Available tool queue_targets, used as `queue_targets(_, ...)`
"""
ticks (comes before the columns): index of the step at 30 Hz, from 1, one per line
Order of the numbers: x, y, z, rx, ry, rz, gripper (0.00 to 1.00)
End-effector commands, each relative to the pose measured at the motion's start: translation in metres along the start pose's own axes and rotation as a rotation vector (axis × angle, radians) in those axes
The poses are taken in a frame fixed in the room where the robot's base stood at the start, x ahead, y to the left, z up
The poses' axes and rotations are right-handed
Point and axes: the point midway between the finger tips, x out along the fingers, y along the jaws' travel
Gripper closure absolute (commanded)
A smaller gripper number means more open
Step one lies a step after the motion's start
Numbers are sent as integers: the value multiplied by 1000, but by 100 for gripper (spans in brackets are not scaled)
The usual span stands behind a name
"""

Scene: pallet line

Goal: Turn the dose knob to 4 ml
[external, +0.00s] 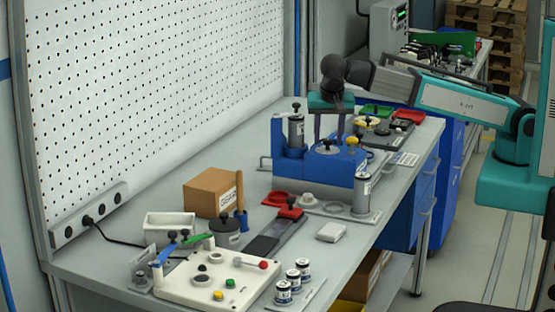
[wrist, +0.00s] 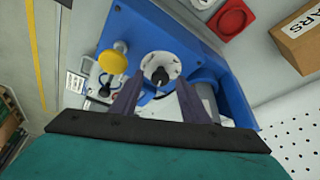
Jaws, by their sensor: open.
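The blue dosing unit (external: 305,170) stands on the bench. On it is a pale round dial plate (external: 318,150) with a black knob (external: 327,144) at its centre. The wrist view shows the dial plate (wrist: 149,66) and the knob (wrist: 159,76), which carries a thin pale pointer line. The dial markings are too small to read. My gripper (external: 330,138) is open and points down over the dial. In the wrist view my gripper (wrist: 157,90) has one finger to each side of the knob, with gaps visible. I cannot tell whether the fingertips are down at knob height.
A yellow-topped knob (external: 352,142) stands right of the dial. A black-capped metal cylinder (external: 296,130) stands left of it, close to my gripper. A capped cylinder (external: 362,192) stands in front. A cardboard box (external: 212,192), red parts and a white control panel (external: 218,280) are farther left.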

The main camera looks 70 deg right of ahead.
Motion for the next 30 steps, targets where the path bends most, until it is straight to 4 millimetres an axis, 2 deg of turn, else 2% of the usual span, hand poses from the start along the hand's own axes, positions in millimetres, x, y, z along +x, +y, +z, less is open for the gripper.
queue_targets(5, -2, 0, 0, 0, 0, 0, 58)
queue_targets(11, -14, -1, 0, 0, 0, -1, 58)
queue_targets(30, -90, -1, 0, -1, 0, -1, 58)
